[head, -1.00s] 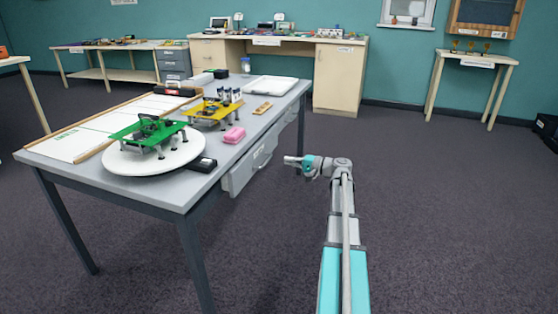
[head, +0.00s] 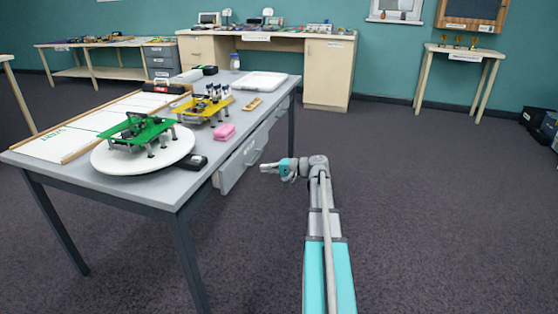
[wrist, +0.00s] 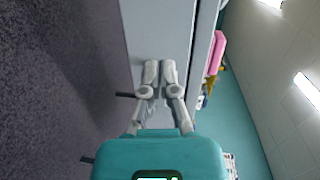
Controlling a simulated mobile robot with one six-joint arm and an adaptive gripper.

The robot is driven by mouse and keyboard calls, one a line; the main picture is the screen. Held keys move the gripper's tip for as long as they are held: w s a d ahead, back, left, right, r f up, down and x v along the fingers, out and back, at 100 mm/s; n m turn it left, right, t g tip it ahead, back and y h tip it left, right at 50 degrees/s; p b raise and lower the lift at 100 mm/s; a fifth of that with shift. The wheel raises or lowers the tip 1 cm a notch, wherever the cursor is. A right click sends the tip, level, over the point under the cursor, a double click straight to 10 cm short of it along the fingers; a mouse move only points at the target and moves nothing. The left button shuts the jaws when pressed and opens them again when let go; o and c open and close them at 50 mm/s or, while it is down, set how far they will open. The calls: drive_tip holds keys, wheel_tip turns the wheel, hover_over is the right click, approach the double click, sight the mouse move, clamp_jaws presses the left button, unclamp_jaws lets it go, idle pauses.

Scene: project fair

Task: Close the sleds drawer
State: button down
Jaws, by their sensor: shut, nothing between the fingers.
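A grey table (head: 180,190) has a pulled-out drawer (head: 232,172) under its right edge, its front standing out from the table side. The drawer has a bar handle and a small label too small to read. My gripper (head: 264,168) is just right of this drawer front in the head view, fingers together and empty, pointing at it. In the wrist view the shut fingertips (wrist: 160,64) lie over the pale grey front panel (wrist: 155,25). I cannot tell whether they touch it. The drawer's inside is hidden.
A second drawer front (head: 282,107) lies farther along. The floor (head: 430,210) to the right is clear.

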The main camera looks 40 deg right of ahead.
drive_tip(key=s+a+f+n+g+h, duration=0.15)
drive_tip(key=a+f+g, duration=0.25)
drive_tip(key=a, duration=0.7)
drive_tip(key=s+a+f+n+g+h, duration=0.1)
drive_tip(key=s+a+f+n+g, duration=0.25)
drive_tip(key=a, duration=0.75)
drive_tip(key=s+a+f+n+g+h, duration=0.2)
drive_tip(key=s+a+f+h, duration=0.1)
drive_tip(key=s+a+h, duration=0.1)
drive_tip(key=s+a+f+n+g+h+p, duration=0.1)
drive_tip(key=s+a+f+n+g+h, duration=0.2)
drive_tip(key=s+a, duration=0.4)
drive_tip(key=shift+s+a+f+h+p, duration=0.15)
drive_tip(key=shift+a+f+h+p, duration=0.2)
drive_tip(key=shift+a, duration=0.9)
